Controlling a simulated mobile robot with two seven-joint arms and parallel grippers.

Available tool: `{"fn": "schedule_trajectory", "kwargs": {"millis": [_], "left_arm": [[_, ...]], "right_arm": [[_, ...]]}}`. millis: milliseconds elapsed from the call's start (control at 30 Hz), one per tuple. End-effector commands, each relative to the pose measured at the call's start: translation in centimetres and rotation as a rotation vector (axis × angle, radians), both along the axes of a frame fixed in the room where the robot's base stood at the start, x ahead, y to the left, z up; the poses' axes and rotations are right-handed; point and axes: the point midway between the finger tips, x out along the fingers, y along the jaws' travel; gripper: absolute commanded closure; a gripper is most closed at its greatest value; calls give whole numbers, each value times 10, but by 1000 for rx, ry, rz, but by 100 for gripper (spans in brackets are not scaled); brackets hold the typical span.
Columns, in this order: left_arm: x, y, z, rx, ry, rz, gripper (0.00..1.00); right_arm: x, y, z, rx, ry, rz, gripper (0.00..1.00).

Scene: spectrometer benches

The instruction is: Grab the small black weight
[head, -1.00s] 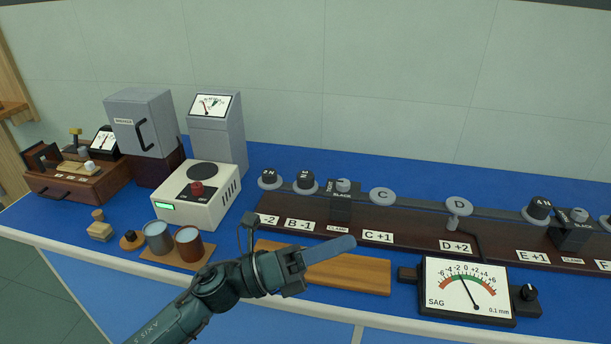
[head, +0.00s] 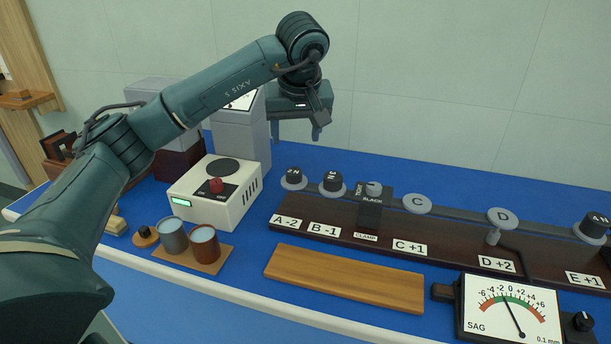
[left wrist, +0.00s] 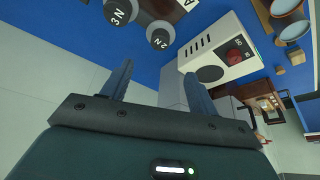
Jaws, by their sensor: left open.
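Two small black cylindrical weights stand on pale round discs at the left end of the rail. One (head: 293,177) is behind the label A -2, and the other (head: 333,181) is behind B -1. In the left wrist view they read 2 N (left wrist: 160,38) and 3 N (left wrist: 119,11); the 2 N one looks slightly smaller. A third black weight (head: 594,224) stands at the right edge. My left gripper (head: 294,137) is open and empty, fingers down, above and behind the two left weights. Its fingers also show in the left wrist view (left wrist: 158,82). My right gripper is not in view.
A black clamp (head: 370,210) stands right of the weights, then empty discs C (head: 417,203) and D (head: 502,218). A white heater-like box (head: 222,195) with a red knob is left. A wooden board (head: 345,280) and SAG meter (head: 510,310) lie in front.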

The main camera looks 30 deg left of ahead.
Motion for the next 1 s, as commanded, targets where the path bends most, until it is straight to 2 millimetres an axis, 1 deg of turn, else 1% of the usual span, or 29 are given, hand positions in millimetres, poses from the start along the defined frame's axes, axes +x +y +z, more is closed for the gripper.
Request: {"fn": "schedule_trajectory", "kwargs": {"millis": [33, 100, 200, 300, 567, 800, 900, 1000], "left_arm": [[2, 3, -10, 0, 7, 2, 40], [6, 6, -23, -1, 8, 2, 40], [11, 10, -41, -2, 7, 1, 40], [16, 14, -55, -4, 4, 1, 40], [22, 18, -73, -5, 5, 0, 40], [33, 27, -105, -6, 4, -2, 40], [35, 29, -112, -6, 3, -1, 40], [36, 29, -113, -6, 0, -2, 40]], "right_arm": [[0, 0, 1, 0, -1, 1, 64], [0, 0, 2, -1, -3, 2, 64], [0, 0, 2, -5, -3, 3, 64], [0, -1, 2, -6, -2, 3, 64], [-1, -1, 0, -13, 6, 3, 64], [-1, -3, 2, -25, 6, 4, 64], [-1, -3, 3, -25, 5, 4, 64], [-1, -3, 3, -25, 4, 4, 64]]}}
